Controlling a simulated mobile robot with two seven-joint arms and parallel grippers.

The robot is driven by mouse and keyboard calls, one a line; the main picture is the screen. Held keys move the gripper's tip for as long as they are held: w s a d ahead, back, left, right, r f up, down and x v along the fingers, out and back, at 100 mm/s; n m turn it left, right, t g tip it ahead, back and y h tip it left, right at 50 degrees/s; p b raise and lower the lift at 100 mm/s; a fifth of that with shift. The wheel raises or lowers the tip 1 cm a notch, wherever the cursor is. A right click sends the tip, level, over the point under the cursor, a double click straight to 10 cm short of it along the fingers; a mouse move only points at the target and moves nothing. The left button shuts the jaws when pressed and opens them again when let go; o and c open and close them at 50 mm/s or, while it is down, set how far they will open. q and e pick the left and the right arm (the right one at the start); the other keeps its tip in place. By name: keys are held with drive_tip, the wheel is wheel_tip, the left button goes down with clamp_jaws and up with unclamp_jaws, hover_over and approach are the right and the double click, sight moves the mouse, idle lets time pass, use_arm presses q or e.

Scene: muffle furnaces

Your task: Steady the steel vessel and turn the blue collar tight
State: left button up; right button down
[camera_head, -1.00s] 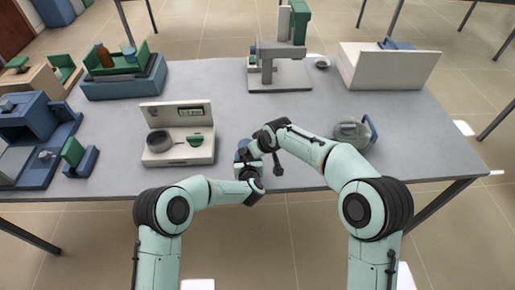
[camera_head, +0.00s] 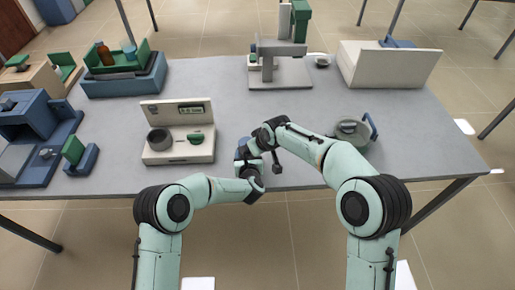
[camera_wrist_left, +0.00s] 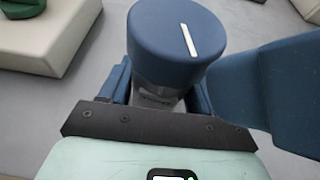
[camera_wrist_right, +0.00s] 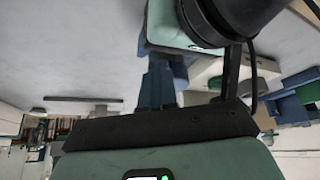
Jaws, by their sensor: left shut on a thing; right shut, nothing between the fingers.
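The steel vessel (camera_wrist_left: 158,97) stands below the blue collar (camera_wrist_left: 178,35) in the left wrist view. The collar is round, with a white line on its top, and covers most of the vessel. My left gripper (camera_wrist_left: 160,100) is shut on the vessel, one blue finger on each side. In the head view the collar (camera_head: 241,146) is a small blue patch near the table's front edge, partly hidden by my arms. My right gripper (camera_wrist_right: 157,85) is shut and empty. Its blue fingers also show beside the collar in the left wrist view (camera_wrist_left: 270,90); I cannot tell whether they touch it.
A cream device (camera_head: 180,153) with a dark round cup stands left of my grippers. A grey round pot (camera_head: 350,130) with a blue handle stands right. A grey stand (camera_head: 278,72) and a cream box (camera_head: 390,66) are behind. The middle of the table (camera_head: 310,105) is clear.

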drive_tip(key=shift+s+a, duration=0.15)
drive_tip(key=shift+a, duration=0.15)
drive_tip(key=shift+s+a, duration=0.1)
drive_tip(key=shift+a, duration=0.2)
drive_tip(key=shift+r, duration=0.1)
drive_tip(key=shift+s+d+r, duration=0.1)
drive_tip(key=shift+s+r, duration=0.1)
drive_tip(key=shift+r, duration=1.3)
drive_tip(key=shift+s+d+r, duration=0.1)
drive_tip(key=shift+s+r, duration=0.1)
drive_tip(key=shift+r, duration=1.25)
drive_tip(key=shift+w, duration=0.1)
